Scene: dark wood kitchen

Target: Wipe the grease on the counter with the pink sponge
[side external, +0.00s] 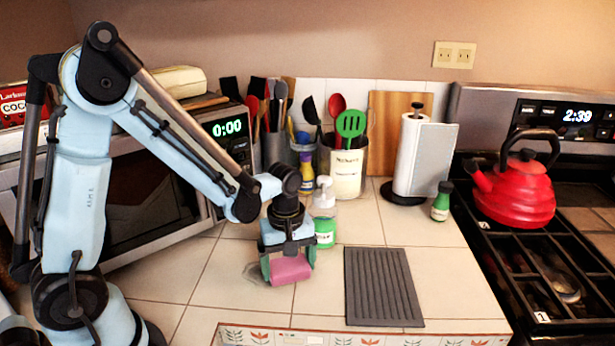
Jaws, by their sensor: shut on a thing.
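My gripper (289,262) is shut on the pink sponge (290,270) at the middle of the tiled counter (358,220). The sponge sits between the two fingers, low at the counter surface; I cannot tell for sure whether it touches the tiles. A greyish smear, which looks like the grease (254,272), shows on the tiles just left of the sponge. Part of the smear may be hidden behind the gripper and sponge.
A soap bottle (324,212) stands close behind my gripper. A dark ridged mat (383,287) lies to the right. A paper towel roll (420,158), a small green bottle (441,203) and utensil holders (347,170) stand behind. A microwave (150,200) is left, a red kettle (515,190) right.

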